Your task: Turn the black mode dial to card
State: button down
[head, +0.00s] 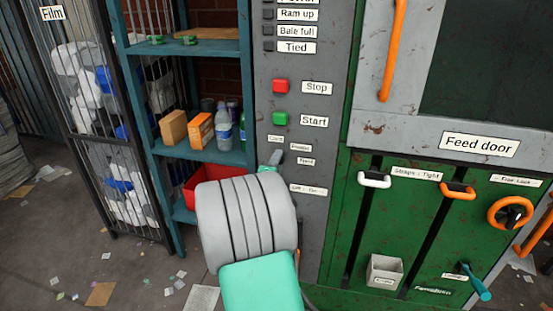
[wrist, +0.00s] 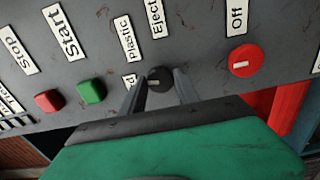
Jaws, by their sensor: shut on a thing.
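The black mode dial (wrist: 159,80) sits on the grey control panel between the two fingers of my gripper (wrist: 158,88), which is shut on it. A short pale mark shows on the dial's face, on its left side in the wrist view. The Plastic label (wrist: 126,40) and the Eject label (wrist: 156,18) lie above it. A third label (wrist: 130,82), mostly hidden by a finger, shows only a final "d". In the head view my gripper (head: 273,160) is at the panel beside the small labels, and the dial cannot be made out.
A red knob (wrist: 246,60) under the Off label is right of the dial in the wrist view. The green start button (head: 280,118) and red stop button (head: 281,86) are above my gripper. A shelf (head: 200,153) with bottles and boxes stands left of the panel.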

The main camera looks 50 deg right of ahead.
jog(key=shift+d+r+n+p, duration=0.1)
jog(key=shift+r+n+p, duration=0.2)
jog(key=shift+n+p, duration=0.55)
jog(key=shift+n, duration=0.25)
jog(key=c, duration=1.1)
grip_release()
jog(key=shift+d+f, duration=0.1)
jog(key=shift+f, duration=0.05)
jog(key=shift+o, duration=1)
jog(key=shift+f, duration=0.1)
jog(key=b+v, duration=0.1)
jog(key=v, duration=0.7)
